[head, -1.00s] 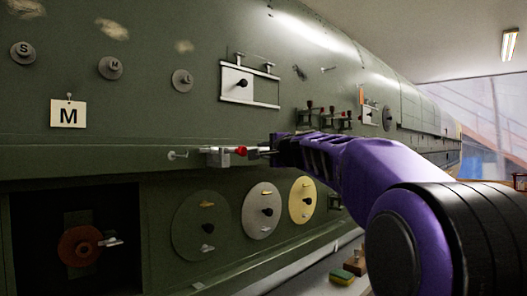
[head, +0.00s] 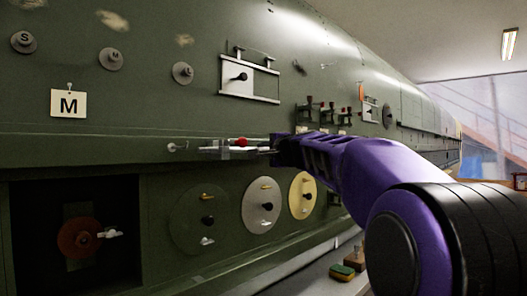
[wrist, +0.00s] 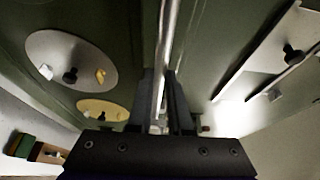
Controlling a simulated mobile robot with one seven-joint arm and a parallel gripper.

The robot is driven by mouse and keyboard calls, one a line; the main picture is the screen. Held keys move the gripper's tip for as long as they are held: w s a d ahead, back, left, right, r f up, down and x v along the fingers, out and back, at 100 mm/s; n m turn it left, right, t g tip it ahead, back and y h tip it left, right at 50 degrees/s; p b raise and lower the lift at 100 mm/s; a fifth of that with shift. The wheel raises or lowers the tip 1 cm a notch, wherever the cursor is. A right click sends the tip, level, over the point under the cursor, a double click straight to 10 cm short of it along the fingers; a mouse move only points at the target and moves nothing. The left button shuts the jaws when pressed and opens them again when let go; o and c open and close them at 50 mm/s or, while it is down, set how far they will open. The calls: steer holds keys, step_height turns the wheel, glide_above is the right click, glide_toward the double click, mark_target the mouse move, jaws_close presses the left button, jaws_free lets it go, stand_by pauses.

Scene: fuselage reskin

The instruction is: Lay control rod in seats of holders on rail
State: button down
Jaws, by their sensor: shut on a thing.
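My gripper (head: 276,149) is shut on the control rod. In the wrist view the pale rod (wrist: 166,45) runs lengthwise between the two dark fingers (wrist: 165,105) and out of the top edge. In the head view the thin, light rod (head: 248,150) points left from my gripper, roughly level, along the fuselage side. A small grey holder (head: 225,152) lies at its left part, with a red knob (head: 240,141) just above the rod. I cannot tell whether the rod touches the holder's seat. The far end of the rod is hidden behind my gripper and arm.
A small peg (head: 172,147) sticks out left of the holder. Round discs (head: 262,207) with knobs sit below, beside a dark opening (head: 75,235). A sponge (head: 342,272) lies at lower right.

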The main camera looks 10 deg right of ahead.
steer(key=c, duration=0.8)
jaws_free()
steer(key=shift+o, duration=0.2)
steer(key=shift+f, duration=0.1)
